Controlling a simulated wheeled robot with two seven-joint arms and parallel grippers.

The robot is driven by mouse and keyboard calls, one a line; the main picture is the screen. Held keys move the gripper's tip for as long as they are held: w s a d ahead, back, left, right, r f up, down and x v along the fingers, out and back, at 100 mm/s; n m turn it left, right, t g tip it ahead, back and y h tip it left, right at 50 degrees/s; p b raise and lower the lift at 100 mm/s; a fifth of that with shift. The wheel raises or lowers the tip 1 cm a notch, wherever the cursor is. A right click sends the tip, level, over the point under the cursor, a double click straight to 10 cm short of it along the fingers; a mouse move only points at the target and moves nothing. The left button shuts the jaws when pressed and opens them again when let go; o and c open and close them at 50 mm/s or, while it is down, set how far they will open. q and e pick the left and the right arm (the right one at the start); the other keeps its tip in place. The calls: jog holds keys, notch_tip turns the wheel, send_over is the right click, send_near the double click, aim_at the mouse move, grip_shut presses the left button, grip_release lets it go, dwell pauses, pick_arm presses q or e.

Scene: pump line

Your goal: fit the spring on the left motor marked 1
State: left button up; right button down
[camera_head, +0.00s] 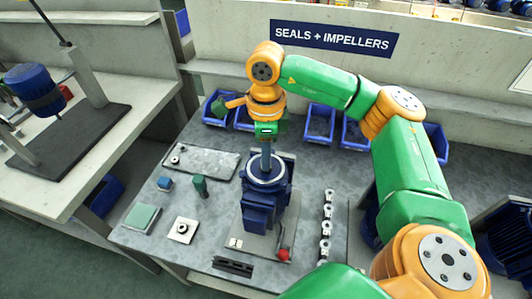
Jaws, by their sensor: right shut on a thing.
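The blue motor (258,212) stands upright on a light base plate on the grey bench, with a pale ring flange (266,171) on top. I cannot read a number on it. My right gripper (266,148) points down directly over the flange, in line with the motor's middle. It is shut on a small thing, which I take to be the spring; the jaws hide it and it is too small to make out. I cannot tell whether it touches the motor's shaft. My left gripper is not in view.
A row of small silver parts (326,228) lies right of the motor. A grey tray (201,162), a green cylinder (200,186), a white plate (182,230) and a green pad (141,217) lie left. Blue bins (319,123) line the back. A red knob (283,255) sits in front.

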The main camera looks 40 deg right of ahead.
jog(key=shift+f, duration=0.1)
dwell(0.6)
jog(key=c, duration=0.6)
grip_release()
jog(key=shift+o, duration=0.2)
jog(key=o, duration=0.5)
jog(key=shift+o, duration=0.3)
notch_tip(320, 180, up, 9)
jog(key=p, duration=0.7)
